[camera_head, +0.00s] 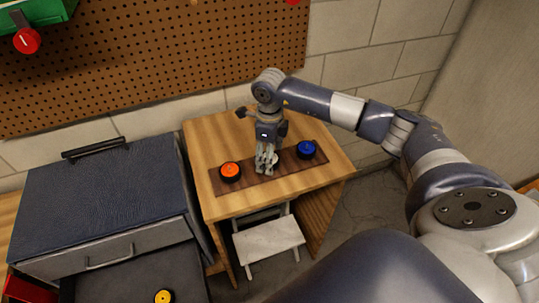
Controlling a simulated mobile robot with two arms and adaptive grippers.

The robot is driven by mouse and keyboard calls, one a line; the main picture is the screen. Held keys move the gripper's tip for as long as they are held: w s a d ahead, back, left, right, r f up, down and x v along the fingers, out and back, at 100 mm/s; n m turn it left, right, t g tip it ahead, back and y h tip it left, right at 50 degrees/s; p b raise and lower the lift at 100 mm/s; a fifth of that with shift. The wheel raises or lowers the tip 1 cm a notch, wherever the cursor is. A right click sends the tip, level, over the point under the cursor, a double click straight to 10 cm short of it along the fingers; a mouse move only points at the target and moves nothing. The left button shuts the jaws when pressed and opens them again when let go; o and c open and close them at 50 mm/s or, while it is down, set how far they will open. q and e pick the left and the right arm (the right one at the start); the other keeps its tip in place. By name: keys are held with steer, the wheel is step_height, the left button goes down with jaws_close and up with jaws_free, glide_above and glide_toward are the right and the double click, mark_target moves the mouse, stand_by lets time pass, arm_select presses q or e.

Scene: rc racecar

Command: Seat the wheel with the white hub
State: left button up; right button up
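My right arm comes in from the right, and its gripper (266,168) points down over the middle of a dark brown strip (256,186) on the wooden table. A small pale patch (276,159) shows beside the fingers. It may be the wheel with the white hub, but the gripper hides most of that spot. I cannot tell whether the fingers are open or shut, or whether they touch it. A wheel with an orange hub (230,171) is left of the gripper on the strip. A wheel with a blue hub (306,149) is to the right. My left gripper is not in view.
A dark blue tool chest (100,195) with a grey drawer stands left of the table. A wheel with a yellow hub (163,297) lies low in front of it. A pale step stool (268,241) is under the table's front edge. A pegboard (160,60) is behind.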

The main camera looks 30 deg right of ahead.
step_height(320, 180, up, 12)
steer(key=shift+f, duration=0.25)
stand_by(0.5)
